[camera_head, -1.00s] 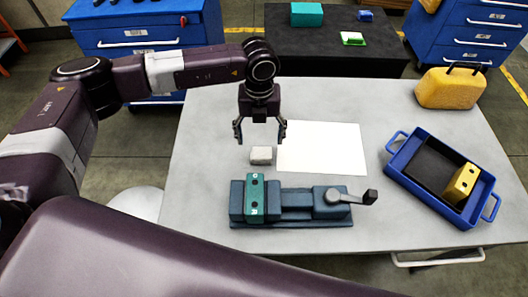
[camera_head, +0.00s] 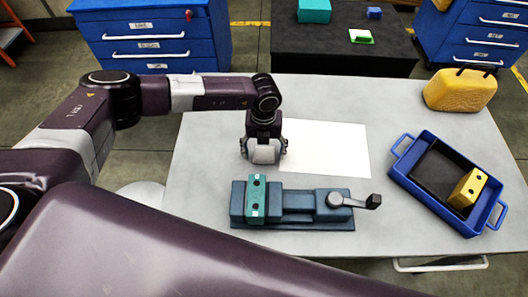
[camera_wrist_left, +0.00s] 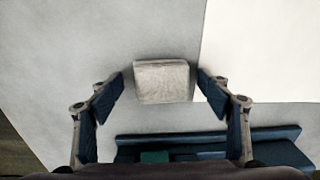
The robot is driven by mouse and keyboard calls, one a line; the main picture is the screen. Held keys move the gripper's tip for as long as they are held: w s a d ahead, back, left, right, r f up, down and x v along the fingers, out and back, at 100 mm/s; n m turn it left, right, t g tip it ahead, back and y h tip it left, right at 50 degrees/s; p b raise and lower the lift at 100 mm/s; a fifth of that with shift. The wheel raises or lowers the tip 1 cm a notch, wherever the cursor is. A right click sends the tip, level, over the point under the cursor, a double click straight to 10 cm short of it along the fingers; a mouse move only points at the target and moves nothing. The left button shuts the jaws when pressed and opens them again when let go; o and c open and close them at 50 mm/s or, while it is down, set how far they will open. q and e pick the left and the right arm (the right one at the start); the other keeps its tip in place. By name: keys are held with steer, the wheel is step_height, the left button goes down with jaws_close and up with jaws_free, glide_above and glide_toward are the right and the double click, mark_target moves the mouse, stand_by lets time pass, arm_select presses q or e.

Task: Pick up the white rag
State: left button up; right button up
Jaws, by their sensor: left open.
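The white rag (camera_wrist_left: 163,82) is a small, folded, off-white block lying on the grey table. In the left wrist view it lies between the fingertips of my left gripper (camera_head: 264,150), with a gap on each side. The gripper is open and points down over the rag. In the head view the gripper largely covers the rag's place, so I cannot tell there whether the fingers touch it. My right gripper is not in view.
A white sheet (camera_head: 325,150) lies right of the gripper. A blue vise (camera_head: 300,218) with a teal block (camera_head: 255,200) stands in front. At right are a blue tray (camera_head: 408,185) holding a yellow block (camera_head: 467,188), and a yellow bag (camera_head: 460,90).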

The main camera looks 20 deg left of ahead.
mark_target(264, 152)
arm_select(q)
steer(key=c, duration=1.2)
steer(key=shift+r, duration=0.15)
steer(key=shift+c, duration=0.2)
step_height(264, 152, up, 20)
steer(key=b, duration=0.5)
steer(key=o, duration=0.5)
steer(key=shift+c, duration=0.2)
steer(key=c, duration=0.3)
